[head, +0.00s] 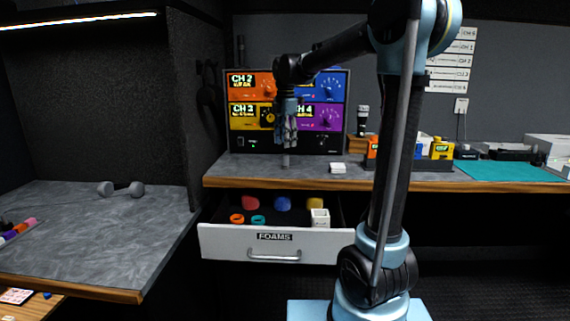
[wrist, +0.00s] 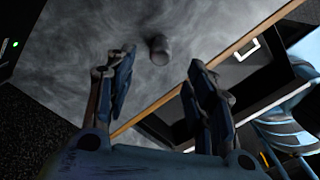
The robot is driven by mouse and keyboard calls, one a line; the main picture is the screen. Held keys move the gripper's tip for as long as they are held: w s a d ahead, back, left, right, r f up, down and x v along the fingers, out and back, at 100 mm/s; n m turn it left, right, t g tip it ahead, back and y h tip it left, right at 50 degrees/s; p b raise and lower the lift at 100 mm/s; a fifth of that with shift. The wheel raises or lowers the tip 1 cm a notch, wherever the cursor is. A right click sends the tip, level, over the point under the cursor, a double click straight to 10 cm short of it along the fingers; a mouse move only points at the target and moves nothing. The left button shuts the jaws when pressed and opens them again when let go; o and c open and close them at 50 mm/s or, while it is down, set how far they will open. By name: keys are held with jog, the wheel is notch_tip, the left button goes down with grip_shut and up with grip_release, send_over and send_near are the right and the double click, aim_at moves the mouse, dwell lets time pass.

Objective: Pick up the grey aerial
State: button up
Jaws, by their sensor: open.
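A small grey upright stub (head: 285,161), which looks like the grey aerial, stands on the grey counter in front of the channel rack. It also shows in the wrist view as a short grey cylinder (wrist: 158,50), just beyond and between the fingertips. My gripper (head: 286,142) points down above it, and its fingers hide the upper part of the stub in the head view. In the wrist view my gripper (wrist: 160,68) has its fingers spread wide with nothing between them. I cannot tell whether the fingers touch the stub.
The channel rack (head: 338,100) stands close behind. A white block (head: 338,168) lies right of the stub. Below the counter edge, the open foams drawer (head: 222,243) holds several coloured pieces and a white cup (head: 320,218). A grey dumbbell-shaped object (head: 121,188) lies on the left counter.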

aim_at(285, 154)
jog(key=shift+w+f, duration=0.1)
jog(key=shift+f, duration=4.35)
jog(key=c, duration=1)
